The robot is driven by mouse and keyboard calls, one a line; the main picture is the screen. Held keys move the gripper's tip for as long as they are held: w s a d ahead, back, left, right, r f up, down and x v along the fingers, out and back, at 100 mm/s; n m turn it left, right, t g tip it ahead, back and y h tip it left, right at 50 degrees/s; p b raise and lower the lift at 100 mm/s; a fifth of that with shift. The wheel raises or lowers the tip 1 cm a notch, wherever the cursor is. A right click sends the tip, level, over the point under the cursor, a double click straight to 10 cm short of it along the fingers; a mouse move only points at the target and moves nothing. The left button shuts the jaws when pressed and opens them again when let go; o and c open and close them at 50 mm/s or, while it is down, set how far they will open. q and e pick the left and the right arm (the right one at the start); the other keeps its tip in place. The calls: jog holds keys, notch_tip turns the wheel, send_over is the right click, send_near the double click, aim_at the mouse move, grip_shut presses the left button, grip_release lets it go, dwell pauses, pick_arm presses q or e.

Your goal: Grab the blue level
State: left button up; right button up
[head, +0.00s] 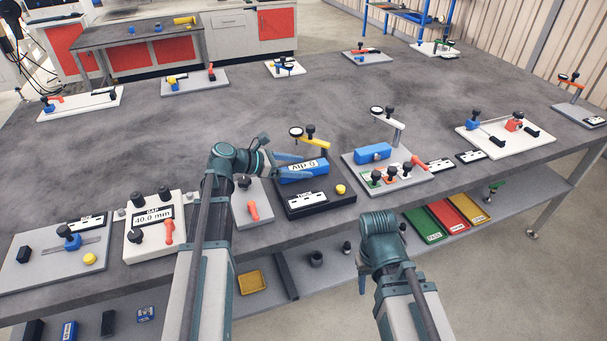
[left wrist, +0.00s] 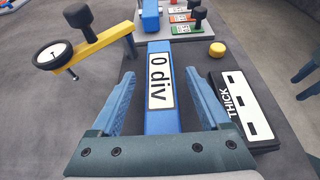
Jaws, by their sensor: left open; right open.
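The blue level (head: 304,171) is a long blue block with a white label reading "0 div". It lies on a dark stand marked THICK, under a yellow arm with a round dial. My left gripper (head: 288,164) is open at the level. In the left wrist view the blue level (left wrist: 158,112) lies between the two spread fingers (left wrist: 163,84), with a visible gap on each side. My right gripper is over the table's front edge; its wrist hides the fingers in the head view, but blue fingers (left wrist: 306,82) show apart at the left wrist view's right edge, empty.
A second blue block (head: 372,153) sits on the neighbouring grey plate (head: 356,175) with small knobs. A yellow button (head: 341,189) is on the dark stand (head: 318,204). A GAP box (head: 158,226) stands to the left. The table's middle is clear.

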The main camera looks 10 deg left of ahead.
pick_arm(q)
grip_shut()
dwell(0.4)
jog(key=shift+r, duration=0.15)
